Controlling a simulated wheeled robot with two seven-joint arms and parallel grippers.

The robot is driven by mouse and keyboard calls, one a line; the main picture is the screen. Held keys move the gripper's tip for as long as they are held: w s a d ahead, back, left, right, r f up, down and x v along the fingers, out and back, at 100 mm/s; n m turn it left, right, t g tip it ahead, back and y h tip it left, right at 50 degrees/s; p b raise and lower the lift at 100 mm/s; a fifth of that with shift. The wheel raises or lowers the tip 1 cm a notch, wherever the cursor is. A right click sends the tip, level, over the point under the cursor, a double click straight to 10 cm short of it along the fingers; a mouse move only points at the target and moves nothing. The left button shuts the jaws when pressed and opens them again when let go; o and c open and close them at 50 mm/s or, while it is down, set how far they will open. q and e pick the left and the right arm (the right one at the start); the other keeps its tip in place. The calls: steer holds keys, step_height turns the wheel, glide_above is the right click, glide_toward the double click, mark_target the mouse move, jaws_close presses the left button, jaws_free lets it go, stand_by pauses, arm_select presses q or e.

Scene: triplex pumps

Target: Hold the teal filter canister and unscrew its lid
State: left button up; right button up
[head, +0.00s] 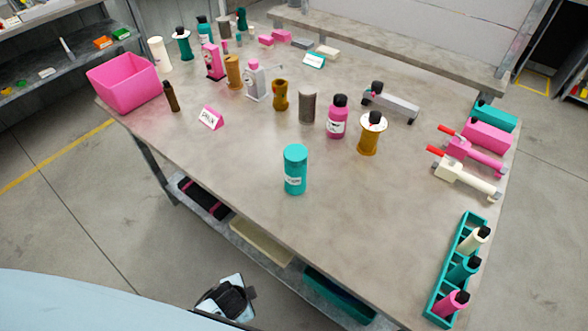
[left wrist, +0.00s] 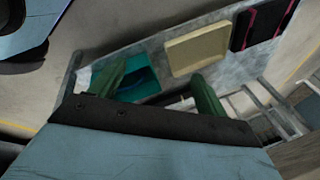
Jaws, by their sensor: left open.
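The teal filter canister (head: 295,178) stands upright near the front middle of the table in the head view. Its teal lid (head: 295,153) sits on top, and a white label shows on its front. No gripper touches it. In the left wrist view my left gripper (left wrist: 158,70) shows two green fingers spread apart with nothing between them. It points toward the shelf below the tabletop, and the canister does not show in that view. My right gripper is in neither view.
A pink bin (head: 124,84) stands at the left table corner. Bottles and pump parts stand behind the canister, including a pink bottle (head: 337,118). A teal rack (head: 441,300) with bottles is at right. Tabletop around the canister is clear. A cream tray (left wrist: 197,52) lies on the lower shelf.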

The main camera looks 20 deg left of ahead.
mark_target(294, 178)
arm_select(q)
steer(key=w+d+r+m+t, duration=0.2)
steer(key=w+r+m, duration=0.2)
steer(key=r, duration=0.3)
steer(key=w+d+r+m+t+y+p, duration=0.1)
steer(key=w+r+m, duration=0.3)
steer(key=r, duration=0.4)
steer(key=w+d+r+m+t, duration=0.2)
steer(key=w+r+m, duration=0.2)
steer(key=r, duration=0.3)
steer(key=shift+w+d+r+m+t+p, duration=0.2)
steer(key=shift+d+r+m+t+p, duration=0.15)
steer(key=shift+m, duration=0.45)
steer(key=w+m+t, duration=0.1)
steer(key=w+m, duration=0.2)
steer(key=w+d+r+m+t, duration=0.1)
steer(key=w+m, duration=0.2)
steer(key=m, duration=0.1)
steer(key=w+m+t, duration=0.2)
steer(key=w+m, duration=0.2)
steer(key=shift+d+r+b, duration=0.2)
steer(key=shift+r+b, duration=0.2)
steer(key=shift+b+x, duration=0.6)
steer(key=shift+x, duration=2.5)
steer(key=shift+a+r, duration=0.1)
steer(key=shift+a, duration=0.05)
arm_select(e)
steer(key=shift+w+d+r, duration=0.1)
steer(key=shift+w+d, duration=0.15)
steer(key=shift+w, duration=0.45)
